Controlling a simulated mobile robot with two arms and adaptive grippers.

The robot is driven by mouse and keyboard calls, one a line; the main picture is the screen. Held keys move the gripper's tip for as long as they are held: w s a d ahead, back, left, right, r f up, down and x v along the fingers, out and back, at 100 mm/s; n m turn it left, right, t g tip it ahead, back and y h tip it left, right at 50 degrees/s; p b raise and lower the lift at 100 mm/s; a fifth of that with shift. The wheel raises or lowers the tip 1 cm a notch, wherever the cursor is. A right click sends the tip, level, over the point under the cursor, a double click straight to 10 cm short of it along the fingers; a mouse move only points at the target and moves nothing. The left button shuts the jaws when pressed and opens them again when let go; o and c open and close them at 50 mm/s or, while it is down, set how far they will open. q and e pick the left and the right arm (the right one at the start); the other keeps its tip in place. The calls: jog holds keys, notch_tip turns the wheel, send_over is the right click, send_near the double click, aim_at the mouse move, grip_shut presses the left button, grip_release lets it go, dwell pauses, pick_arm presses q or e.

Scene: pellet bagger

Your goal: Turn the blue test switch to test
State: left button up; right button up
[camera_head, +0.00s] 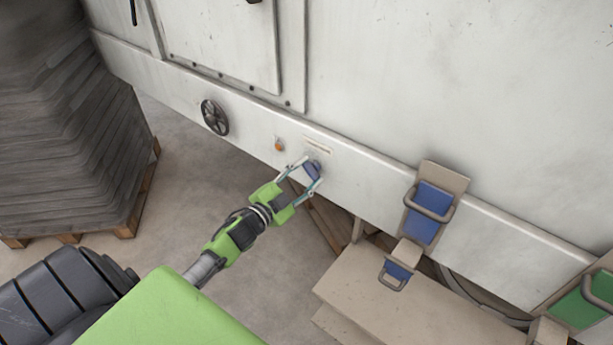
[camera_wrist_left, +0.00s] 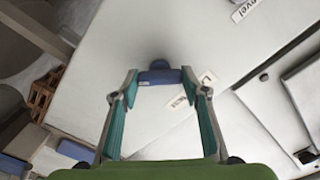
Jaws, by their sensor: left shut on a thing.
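The blue test switch (camera_head: 311,171) is a small blue knob on the white machine's lower panel, just below a small label plate. In the left wrist view the switch (camera_wrist_left: 159,76) sits between the fingertips. My left gripper (camera_head: 303,177) reaches in from the lower left and is shut on the switch, one finger on each side. The left gripper's teal finger pads (camera_wrist_left: 160,88) show on both sides of the knob. My right gripper is in neither view.
A black handwheel (camera_head: 215,117) and a small orange button (camera_head: 279,145) are on the panel to the left. Beige brackets with blue pads (camera_head: 428,213) stand to the right, with a green pad (camera_head: 585,300) beyond. A stack of grey bags (camera_head: 60,120) on a pallet stands at left.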

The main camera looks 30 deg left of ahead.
pick_arm(q)
jog(key=shift+m+b, duration=0.4)
jog(key=shift+m, duration=1.2)
jog(key=o, duration=1.1)
jog(key=shift+s, duration=0.1)
jog(key=shift+s+f, duration=0.1)
jog(key=shift+s, duration=0.1)
jog(key=s, duration=1.1)
jog(key=shift+s+a, duration=0.2)
jog(key=shift+a, duration=0.2)
